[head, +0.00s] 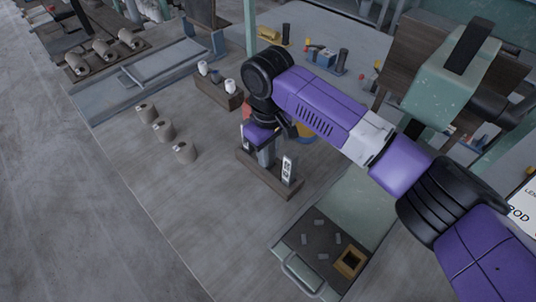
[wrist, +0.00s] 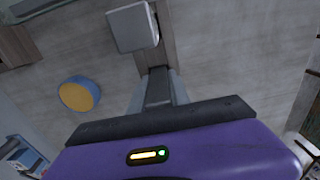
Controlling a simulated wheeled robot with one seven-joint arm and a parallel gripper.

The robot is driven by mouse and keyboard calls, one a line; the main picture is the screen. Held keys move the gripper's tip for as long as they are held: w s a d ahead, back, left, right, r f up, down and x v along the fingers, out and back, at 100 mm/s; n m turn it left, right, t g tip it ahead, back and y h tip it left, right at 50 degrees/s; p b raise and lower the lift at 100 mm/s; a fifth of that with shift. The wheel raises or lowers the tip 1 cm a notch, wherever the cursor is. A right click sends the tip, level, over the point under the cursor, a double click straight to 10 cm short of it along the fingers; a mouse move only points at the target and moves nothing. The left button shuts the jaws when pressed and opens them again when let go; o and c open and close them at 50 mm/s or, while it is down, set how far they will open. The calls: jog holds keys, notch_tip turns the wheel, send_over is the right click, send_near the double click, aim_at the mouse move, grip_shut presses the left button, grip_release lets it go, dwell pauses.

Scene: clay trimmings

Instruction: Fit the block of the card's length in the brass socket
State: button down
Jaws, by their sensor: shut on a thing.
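My gripper (head: 264,146) points down over a dark wooden rack (head: 262,176). It is shut on a grey block (head: 267,157), which also shows as a dark grey piece between the fingers in the wrist view (wrist: 158,88). The block's lower end is at the rack; I cannot tell whether it touches. A pale block with dark marks (head: 288,169) stands at the rack's right end. The brass socket (head: 350,262) is a square frame with a dark opening in the tray (head: 358,206) at the front. A white card (head: 526,196) with partly cut-off lettering shows at the right edge.
Several small grey trimmings (head: 322,256) lie around the tray beside the socket. A second wooden rack (head: 219,90) with pale cups is behind. A blue and yellow round thing (wrist: 79,93) is near my gripper. The left-front table is clear.

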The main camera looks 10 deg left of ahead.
jog(key=shift+r, duration=0.15)
notch_tip(320, 180, up, 20)
dwell(0.5)
